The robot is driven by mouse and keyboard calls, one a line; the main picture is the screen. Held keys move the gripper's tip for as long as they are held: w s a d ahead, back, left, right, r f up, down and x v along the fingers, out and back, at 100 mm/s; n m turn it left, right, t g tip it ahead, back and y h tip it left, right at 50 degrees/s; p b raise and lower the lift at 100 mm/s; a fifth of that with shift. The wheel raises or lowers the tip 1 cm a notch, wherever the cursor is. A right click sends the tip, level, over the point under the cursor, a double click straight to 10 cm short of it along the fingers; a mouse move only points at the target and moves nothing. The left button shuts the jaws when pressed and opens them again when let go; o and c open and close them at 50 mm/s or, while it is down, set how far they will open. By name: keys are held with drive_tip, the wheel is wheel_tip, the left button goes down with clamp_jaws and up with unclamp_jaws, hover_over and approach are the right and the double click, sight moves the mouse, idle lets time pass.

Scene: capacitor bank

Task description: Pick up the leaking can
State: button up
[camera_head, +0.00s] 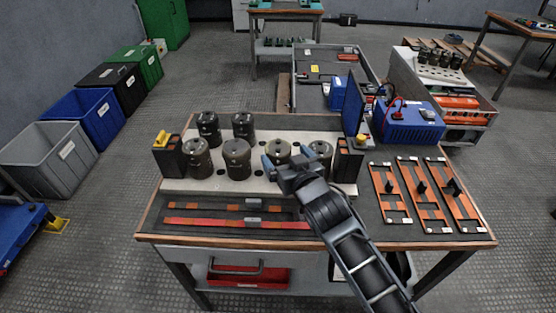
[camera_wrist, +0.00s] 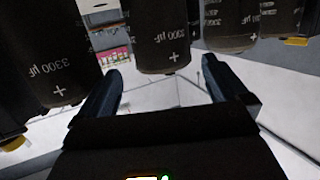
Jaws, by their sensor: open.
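Several dark cylindrical cans stand upright on a pale plate (camera_head: 180,185) on the table. The front row holds a left can (camera_head: 197,160), a second can (camera_head: 236,162), a third can (camera_head: 279,150) and a right can (camera_head: 321,154). Two more stand behind at the left (camera_head: 208,128) (camera_head: 243,125). I cannot tell which can leaks; no fluid shows clearly. My gripper (camera_head: 284,157) is open at the third can, hiding its lower part. In the wrist view, a can marked 3300 µF (camera_wrist: 162,38) appears beyond and between the open fingers (camera_wrist: 163,80). Nothing is gripped.
Dark end blocks (camera_head: 170,158) (camera_head: 346,160) flank the cans. Orange bars (camera_head: 240,223) lie in front, and orange strips with black posts (camera_head: 422,190) lie right. A blue box (camera_head: 410,122) stands behind right. Coloured bins (camera_head: 90,115) stand on the floor at left.

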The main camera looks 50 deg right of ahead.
sight(276, 143)
drive_tip(key=p+x, duration=0.1)
drive_tip(key=x, duration=0.5)
drive_tip(key=shift+w, duration=0.45)
drive_tip(key=c, duration=1.4)
drive_tip(key=shift+r, duration=0.1)
